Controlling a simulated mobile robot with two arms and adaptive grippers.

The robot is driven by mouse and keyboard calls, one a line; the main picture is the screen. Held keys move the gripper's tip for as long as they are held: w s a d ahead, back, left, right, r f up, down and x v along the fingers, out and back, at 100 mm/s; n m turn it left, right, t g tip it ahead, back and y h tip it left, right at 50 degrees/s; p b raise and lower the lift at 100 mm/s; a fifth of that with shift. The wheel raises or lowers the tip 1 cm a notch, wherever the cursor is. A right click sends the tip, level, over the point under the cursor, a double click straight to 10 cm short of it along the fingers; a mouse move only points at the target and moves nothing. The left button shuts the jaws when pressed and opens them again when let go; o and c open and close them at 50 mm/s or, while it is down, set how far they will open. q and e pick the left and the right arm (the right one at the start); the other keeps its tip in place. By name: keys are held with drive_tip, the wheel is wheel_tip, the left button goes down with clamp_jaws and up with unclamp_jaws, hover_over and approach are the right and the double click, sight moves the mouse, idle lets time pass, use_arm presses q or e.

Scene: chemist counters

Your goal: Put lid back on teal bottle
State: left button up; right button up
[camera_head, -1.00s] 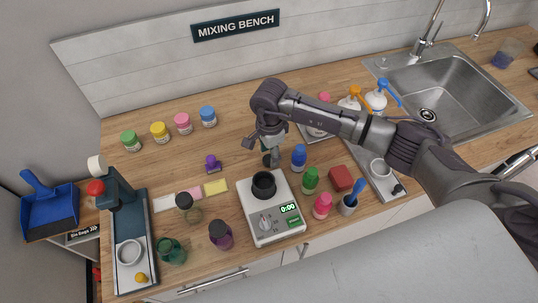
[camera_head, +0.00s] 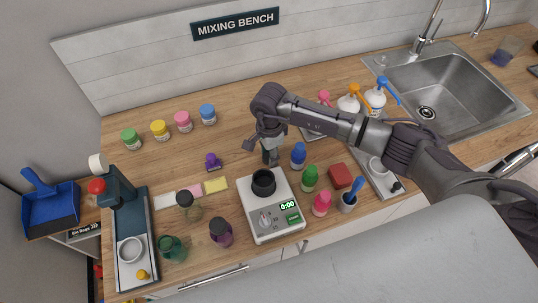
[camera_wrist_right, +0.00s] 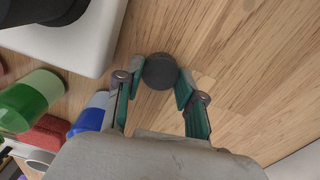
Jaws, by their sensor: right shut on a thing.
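The teal bottle (camera_head: 172,249) stands at the front left of the counter, its top open and without a lid. My right gripper (camera_head: 270,158) is low over the counter behind the scale. In the right wrist view its fingers (camera_wrist_right: 160,74) are shut on a small round dark lid (camera_wrist_right: 160,71), one finger on each side. The lid is at or close to the wood; I cannot tell if it touches. In the head view the gripper mostly hides the lid. My left gripper is not in view.
A white scale (camera_head: 274,218) with a black cup stands between the gripper and the teal bottle. Dark-capped bottles (camera_head: 220,232) stand beside the teal one. Blue (camera_head: 298,155) and green (camera_head: 310,178) bottles are close right of the gripper.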

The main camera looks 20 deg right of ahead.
wheel_tip(320, 180, up, 10)
drive_tip(key=b, duration=0.3)
idle(0.3)
drive_tip(key=s+d+r+n+b, duration=0.2)
drive_tip(key=s+d+n+b, duration=0.1)
drive_tip(key=s+n, duration=1.1)
drive_tip(key=shift+d+n, duration=0.35)
drive_tip(key=shift+n, duration=0.75)
